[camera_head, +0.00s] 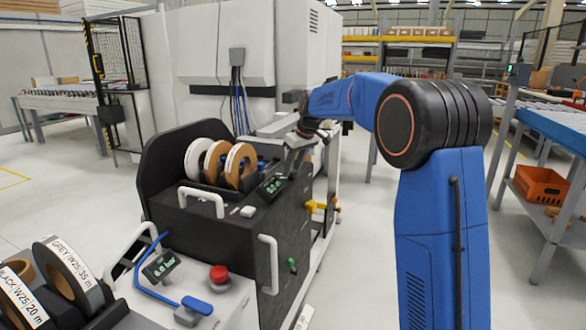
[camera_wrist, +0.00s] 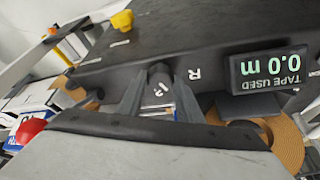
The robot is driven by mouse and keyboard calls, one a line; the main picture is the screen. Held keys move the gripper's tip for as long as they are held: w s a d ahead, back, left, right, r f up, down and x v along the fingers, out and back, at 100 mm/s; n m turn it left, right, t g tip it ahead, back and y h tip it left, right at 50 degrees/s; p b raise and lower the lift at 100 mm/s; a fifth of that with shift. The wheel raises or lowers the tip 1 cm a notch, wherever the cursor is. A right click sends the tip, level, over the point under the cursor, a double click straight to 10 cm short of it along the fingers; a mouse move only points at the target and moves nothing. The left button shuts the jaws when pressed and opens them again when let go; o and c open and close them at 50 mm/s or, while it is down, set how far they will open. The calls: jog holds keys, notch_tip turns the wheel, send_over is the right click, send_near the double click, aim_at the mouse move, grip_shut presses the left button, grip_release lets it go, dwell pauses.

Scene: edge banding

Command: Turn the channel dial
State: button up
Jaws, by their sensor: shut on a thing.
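The channel dial (camera_wrist: 159,78) is a small dark knob with a white mark, set in the machine's black panel, and sits in the middle of the wrist view. My gripper (camera_wrist: 158,92) has one grey finger on each side of it and is shut on it. A white letter R stands to the right of the dial, and other white marks lie to its left and beyond it. In the head view my gripper (camera_head: 295,150) reaches down to the top back right of the black machine (camera_head: 240,235). The dial is hidden there.
A green display (camera_wrist: 270,67) reads TAPE USED 0.0 m, upside down, close right of my gripper. Tape rolls (camera_head: 240,166) stand left of my gripper. A yellow part (camera_head: 316,206) sticks out from the machine's right side. A red button (camera_head: 219,277) is on the front unit.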

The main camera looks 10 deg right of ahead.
jog(key=m, duration=0.2)
jog(key=m+h, duration=0.1)
jog(key=m, duration=0.1)
jog(key=shift+a+m+t+h, duration=0.2)
jog(key=shift+m+t+h, duration=0.1)
jog(key=shift+t, duration=0.1)
jog(key=m+h, duration=0.1)
jog(key=m, duration=0.3)
jog(key=shift+a+m+h, duration=0.15)
jog(key=shift+m+h, duration=0.15)
jog(key=shift+h, duration=0.1)
jog(key=m, duration=0.2)
jog(key=m+g+h, duration=0.1)
jog(key=m, duration=0.1)
jog(key=shift+a+h, duration=0.1)
jog(key=shift+h, duration=0.2)
jog(key=shift+w+a+m+g+h, duration=0.1)
jog(key=shift+m+g+h, duration=0.2)
jog(key=shift+m, duration=0.8)
jog(key=shift+m+g+h, duration=0.3)
jog(key=shift+m, duration=0.8)
jog(key=o, duration=1)
jog(key=shift+o, duration=0.2)
